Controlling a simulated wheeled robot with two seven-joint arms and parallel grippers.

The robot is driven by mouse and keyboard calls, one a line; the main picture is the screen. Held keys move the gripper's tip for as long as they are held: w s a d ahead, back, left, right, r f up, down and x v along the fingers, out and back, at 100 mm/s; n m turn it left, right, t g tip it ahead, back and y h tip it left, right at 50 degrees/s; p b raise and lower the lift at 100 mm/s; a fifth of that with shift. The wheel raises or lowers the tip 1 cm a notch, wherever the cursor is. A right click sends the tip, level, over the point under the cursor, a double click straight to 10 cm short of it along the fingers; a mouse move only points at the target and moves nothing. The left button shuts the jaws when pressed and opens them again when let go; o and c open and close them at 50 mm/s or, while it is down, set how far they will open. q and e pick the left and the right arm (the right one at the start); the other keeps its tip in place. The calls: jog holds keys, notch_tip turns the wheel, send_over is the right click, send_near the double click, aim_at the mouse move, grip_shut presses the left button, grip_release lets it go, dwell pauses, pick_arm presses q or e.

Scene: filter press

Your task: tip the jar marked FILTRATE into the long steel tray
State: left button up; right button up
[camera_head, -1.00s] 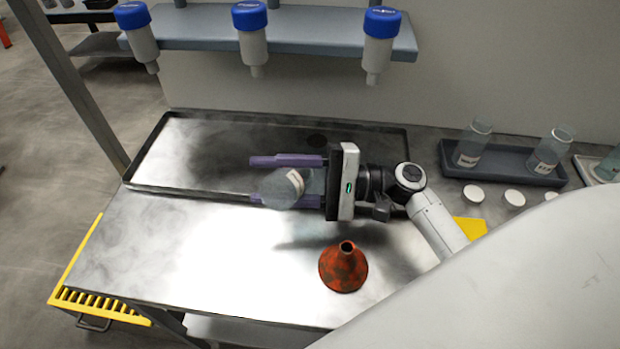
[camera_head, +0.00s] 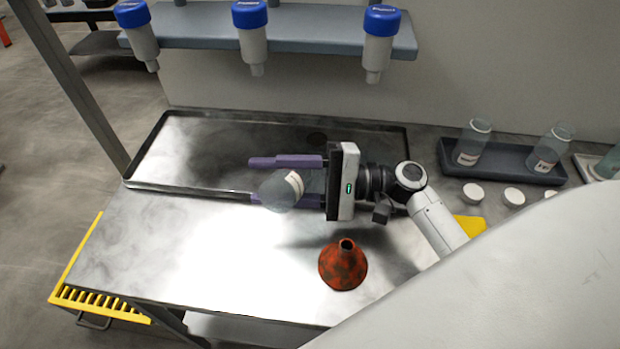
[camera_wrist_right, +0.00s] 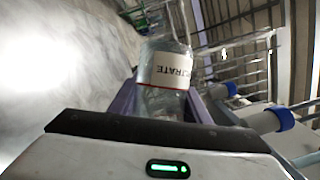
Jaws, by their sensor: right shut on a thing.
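The clear jar (camera_head: 281,191) is held tilted between the purple fingers of my right gripper (camera_head: 286,180). In the right wrist view the jar (camera_wrist_right: 166,75) shows a white label, on which the letters "TRATE" can be partly read. My right gripper is shut on it, above the front edge of the long steel tray (camera_head: 160,188). The tray is shallow, dark-rimmed and lies along the back of the steel table. I cannot make out any liquid leaving the jar. My left gripper is not in view.
An orange-red funnel (camera_head: 343,266) stands on the table (camera_head: 190,250) in front of the gripper. Two labelled jars stand in a dark rack (camera_head: 505,163) at right, with white lids (camera_head: 473,194) before it. Blue-capped filter housings (camera_head: 251,35) hang from a shelf above.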

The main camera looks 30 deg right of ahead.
jog(key=f+n+h+b, duration=0.1)
jog(key=n, duration=0.1)
jog(key=a+f+n+h+b, duration=0.1)
jog(key=f+n+b, duration=0.1)
jog(key=n, duration=0.1)
jog(key=s+f+n+h+b, duration=0.1)
jog(key=f+n, duration=0.1)
jog(key=shift+s+a+n+g, duration=0.1)
jog(key=shift+a+n+g, duration=0.2)
jog(key=shift+g, duration=0.1)
jog(key=n+h+p, duration=0.1)
jog(key=n, duration=0.1)
jog(key=n+t+h+p, duration=0.1)
jog(key=n, duration=0.1)
jog(key=d+r+n+h+p, duration=0.1)
jog(key=n+h+p, duration=0.1)
jog(key=shift+w+r+t, duration=0.1)
jog(key=shift+w+t, duration=0.3)
jog(key=shift+f+n+t+h, duration=0.4)
jog(key=shift+n+h, duration=0.3)
jog(key=shift+n, duration=0.1)
jog(key=shift+r+n+t+h, duration=0.4)
jog(key=shift+r+n, duration=0.05)
jog(key=shift+n, duration=0.25)
